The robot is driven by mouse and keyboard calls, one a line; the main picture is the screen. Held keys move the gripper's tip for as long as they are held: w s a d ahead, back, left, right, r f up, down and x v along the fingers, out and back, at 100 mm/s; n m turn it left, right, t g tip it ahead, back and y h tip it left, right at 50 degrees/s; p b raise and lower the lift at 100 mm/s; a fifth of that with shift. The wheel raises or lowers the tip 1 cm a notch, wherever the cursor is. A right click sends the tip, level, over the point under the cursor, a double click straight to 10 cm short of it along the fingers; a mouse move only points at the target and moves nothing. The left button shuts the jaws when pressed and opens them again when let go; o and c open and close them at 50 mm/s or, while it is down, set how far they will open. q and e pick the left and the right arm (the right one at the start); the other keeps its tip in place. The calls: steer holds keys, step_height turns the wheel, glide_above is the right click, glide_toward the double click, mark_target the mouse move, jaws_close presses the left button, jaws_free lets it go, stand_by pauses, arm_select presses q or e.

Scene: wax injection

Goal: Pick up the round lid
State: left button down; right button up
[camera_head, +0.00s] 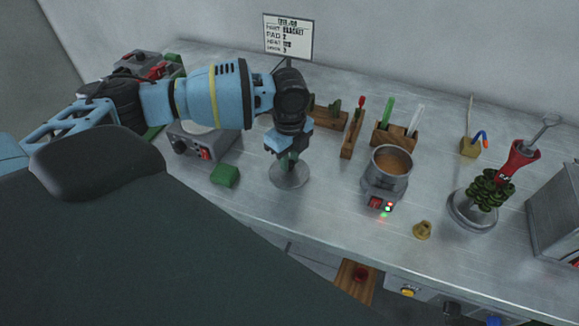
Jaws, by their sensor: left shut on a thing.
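My left arm comes in from the left and reaches over the metal bench. My left gripper (286,164) points down and is shut on the middle of the round lid (289,180), a flat grey disc. The fingers hide the part of the lid that they grip. I cannot tell whether the lid touches the bench or hangs just above it. My right gripper is not in view.
A pot (391,164) of brown liquid stands on a heater right of the lid. A green block (225,175) lies to the left. Wooden holders (394,136) stand behind. A brass piece (422,230) and a stand with green pieces (487,191) are further right.

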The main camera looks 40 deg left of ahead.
arm_select(q)
steer(key=shift+r, duration=0.15)
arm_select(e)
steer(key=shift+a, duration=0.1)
